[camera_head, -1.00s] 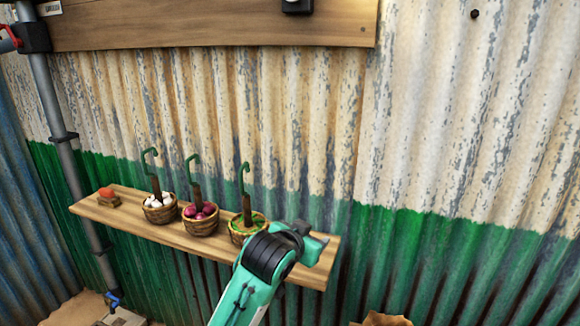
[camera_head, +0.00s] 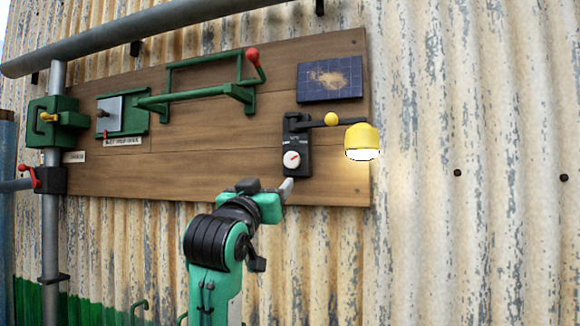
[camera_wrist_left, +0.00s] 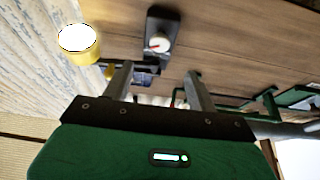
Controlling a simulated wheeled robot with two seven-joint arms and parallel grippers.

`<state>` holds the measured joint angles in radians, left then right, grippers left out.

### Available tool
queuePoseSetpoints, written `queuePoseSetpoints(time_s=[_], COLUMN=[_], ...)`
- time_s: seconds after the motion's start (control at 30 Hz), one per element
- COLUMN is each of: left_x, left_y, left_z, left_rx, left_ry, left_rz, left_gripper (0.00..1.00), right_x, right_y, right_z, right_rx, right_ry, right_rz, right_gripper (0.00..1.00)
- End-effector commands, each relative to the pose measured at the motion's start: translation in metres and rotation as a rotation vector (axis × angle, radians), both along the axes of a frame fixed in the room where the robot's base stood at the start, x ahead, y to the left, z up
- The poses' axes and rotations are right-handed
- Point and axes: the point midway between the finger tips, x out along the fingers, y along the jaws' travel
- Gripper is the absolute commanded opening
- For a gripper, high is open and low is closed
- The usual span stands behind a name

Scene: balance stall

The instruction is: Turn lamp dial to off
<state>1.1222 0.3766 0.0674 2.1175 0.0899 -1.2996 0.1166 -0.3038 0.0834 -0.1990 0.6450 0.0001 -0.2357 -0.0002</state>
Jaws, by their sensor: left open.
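The lamp dial (camera_head: 292,160) is a white round knob with a red pointer on a black plate, right of the board's middle in the head view. It also shows in the left wrist view (camera_wrist_left: 157,44), ahead of the fingers. The yellow lamp (camera_head: 362,142) hangs to its right with a bright white underside, lit; it appears at upper left in the wrist view (camera_wrist_left: 78,42). My left gripper (camera_head: 286,188) is open and empty, just below the dial in the head view. In the wrist view its fingers (camera_wrist_left: 159,85) stand apart. My right gripper is not in view.
The wooden board (camera_head: 220,130) also carries a dark solar panel (camera_head: 330,79), a green crank frame with a red knob (camera_head: 253,54), and a green latch box (camera_head: 122,112). A grey pipe (camera_head: 50,220) with a red-handled valve runs down the left. The corrugated wall at right is clear.

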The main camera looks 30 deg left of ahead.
Motion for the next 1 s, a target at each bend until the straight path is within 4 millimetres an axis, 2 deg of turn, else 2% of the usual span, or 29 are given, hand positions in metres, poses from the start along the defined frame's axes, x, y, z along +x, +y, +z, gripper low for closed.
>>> queuePoseSetpoints(time_s=[0.17,0.4,0.7,1.0], left_x=[0.01,0.053,0.104,0.122], left_y=[0.004,0.013,0.026,0.03], left_z=[0.01,0.029,0.05,0.056], left_rx=[-0.002,-0.004,-0.002,0.0], left_ry=[-0.005,-0.002,-0.002,-0.004], left_rz=[0.0,-0.001,0.0,0.001], left_gripper=[0.58,0.58,0.58,0.58], right_x=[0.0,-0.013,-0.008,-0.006], right_y=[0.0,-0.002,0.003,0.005], right_z=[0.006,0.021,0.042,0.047], right_rx=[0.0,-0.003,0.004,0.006], right_ry=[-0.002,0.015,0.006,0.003], right_rz=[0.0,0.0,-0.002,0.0], right_gripper=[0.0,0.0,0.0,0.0])
